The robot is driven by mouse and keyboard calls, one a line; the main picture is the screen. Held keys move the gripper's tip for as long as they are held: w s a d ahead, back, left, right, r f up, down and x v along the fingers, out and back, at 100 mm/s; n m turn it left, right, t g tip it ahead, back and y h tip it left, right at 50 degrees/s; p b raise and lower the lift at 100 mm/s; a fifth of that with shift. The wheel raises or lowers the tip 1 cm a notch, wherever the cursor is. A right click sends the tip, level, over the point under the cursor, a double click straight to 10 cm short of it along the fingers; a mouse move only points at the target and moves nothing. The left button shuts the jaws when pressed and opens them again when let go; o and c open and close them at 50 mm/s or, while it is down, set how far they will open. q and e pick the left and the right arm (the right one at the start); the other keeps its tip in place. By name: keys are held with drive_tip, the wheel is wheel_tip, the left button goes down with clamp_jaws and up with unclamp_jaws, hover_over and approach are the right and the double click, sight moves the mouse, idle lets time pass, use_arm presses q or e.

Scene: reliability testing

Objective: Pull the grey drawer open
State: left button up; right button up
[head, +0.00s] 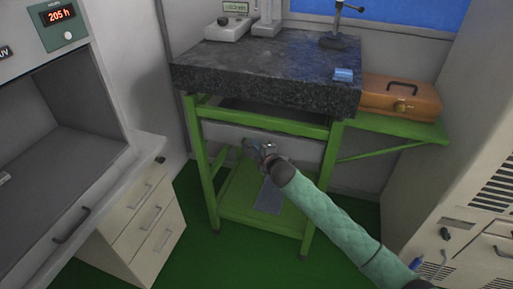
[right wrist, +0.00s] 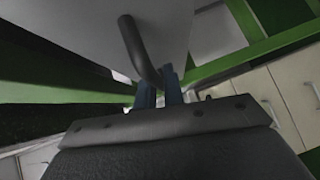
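The grey drawer (head: 222,133) sits in the green stand, below the front rail and under the dark granite slab. Its front looks about level with the frame; I cannot tell any small gap. Its dark curved handle (right wrist: 134,42) shows large in the right wrist view, and one end shows in the head view left of my gripper. My right gripper (head: 262,149) is at the drawer front, its arm coming from the lower right. Its two blue fingers (right wrist: 159,88) are close together with the handle's near part between them. My left gripper is out of view.
The granite slab (head: 270,68) carries instruments and a small blue item. An orange case (head: 401,97) rests on the green side shelf. A white drawer cabinet (head: 145,222) stands left, pale cabinets right. The green floor before the stand is clear.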

drive_tip(key=shift+s, duration=0.1)
clamp_jaws()
